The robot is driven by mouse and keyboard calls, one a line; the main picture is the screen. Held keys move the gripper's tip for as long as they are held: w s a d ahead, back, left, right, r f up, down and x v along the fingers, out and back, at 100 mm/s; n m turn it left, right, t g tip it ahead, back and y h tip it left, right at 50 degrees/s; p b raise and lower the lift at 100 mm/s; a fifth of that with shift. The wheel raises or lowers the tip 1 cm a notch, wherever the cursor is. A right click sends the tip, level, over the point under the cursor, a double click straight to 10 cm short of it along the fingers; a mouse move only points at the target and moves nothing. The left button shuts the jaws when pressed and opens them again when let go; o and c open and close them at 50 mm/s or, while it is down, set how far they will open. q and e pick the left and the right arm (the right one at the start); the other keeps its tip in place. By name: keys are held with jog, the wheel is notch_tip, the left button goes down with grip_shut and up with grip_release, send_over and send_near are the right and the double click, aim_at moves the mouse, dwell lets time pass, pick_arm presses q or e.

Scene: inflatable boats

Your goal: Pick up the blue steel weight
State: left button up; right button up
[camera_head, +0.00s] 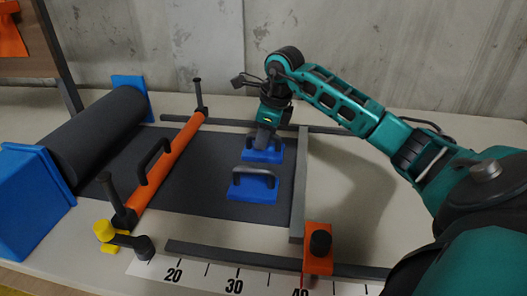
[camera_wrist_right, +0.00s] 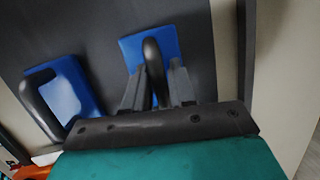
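Two blue steel weights with dark arched handles stand on the dark mat. The far blue weight (camera_head: 275,154) is under my right gripper (camera_head: 266,138). In the right wrist view this weight (camera_wrist_right: 133,50) has its handle between the two fingers of the right gripper (camera_wrist_right: 158,88). The fingers are apart, close on each side of the handle; I cannot tell whether they press on it. The near blue weight (camera_head: 252,191) stands free in front, and shows at the left of the right wrist view (camera_wrist_right: 75,85). My left gripper is not in view.
An orange bar (camera_head: 165,165) with a black handle crosses the mat left of the weights. A dark roll (camera_head: 95,135) between blue end supports lies further left. A grey rail (camera_head: 299,185) runs right of the weights. An orange block (camera_head: 318,262) with a black knob stands front right.

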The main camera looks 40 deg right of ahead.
grip_shut()
dwell(0.9)
jog(key=shift+w+r, duration=0.1)
jog(key=shift+r, duration=0.05)
